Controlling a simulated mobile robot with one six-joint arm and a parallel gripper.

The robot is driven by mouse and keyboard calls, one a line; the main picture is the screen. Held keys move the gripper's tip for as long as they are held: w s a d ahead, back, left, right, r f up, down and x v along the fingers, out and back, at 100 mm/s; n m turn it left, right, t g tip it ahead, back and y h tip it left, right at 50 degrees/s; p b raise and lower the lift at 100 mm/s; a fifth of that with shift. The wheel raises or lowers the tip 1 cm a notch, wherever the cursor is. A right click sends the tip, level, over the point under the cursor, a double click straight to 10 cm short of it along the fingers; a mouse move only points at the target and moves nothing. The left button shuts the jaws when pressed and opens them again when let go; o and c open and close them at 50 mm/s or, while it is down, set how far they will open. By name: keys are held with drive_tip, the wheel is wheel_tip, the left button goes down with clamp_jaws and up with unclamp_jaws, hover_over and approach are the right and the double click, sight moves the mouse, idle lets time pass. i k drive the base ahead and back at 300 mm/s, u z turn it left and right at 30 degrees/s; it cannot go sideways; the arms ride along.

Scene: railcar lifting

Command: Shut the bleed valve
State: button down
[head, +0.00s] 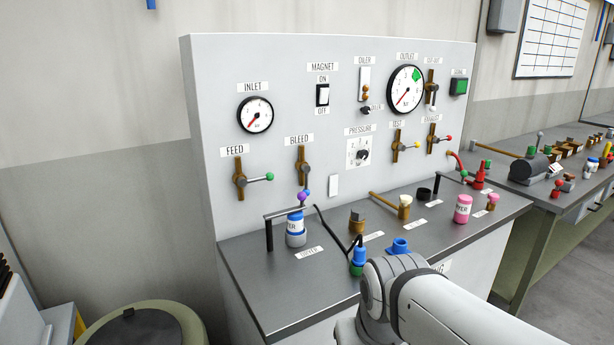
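The bleed valve (303,168) is on the upright grey panel, below the BLEED label. It is a brass valve on a short vertical brass pipe. Its lever hangs down along the pipe and ends in a blue knob (307,192). My grey and white arm (425,300) enters from the lower right, in front of the bench. My gripper cannot be made out; nothing of mine is seen touching the valve.
The feed valve (240,180) is to the left, its green-knobbed lever pointing right. A blue and white bottle (296,230) stands under the bleed valve beside a black bracket (268,233). A blue-topped fitting (359,258) and a blue part (399,246) are near my arm. The bench's front left (270,300) is clear.

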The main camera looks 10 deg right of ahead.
sight(305, 168)
drive_tip(key=u, duration=0.05)
drive_tip(key=i, duration=0.95)
drive_tip(key=u, duration=0.3)
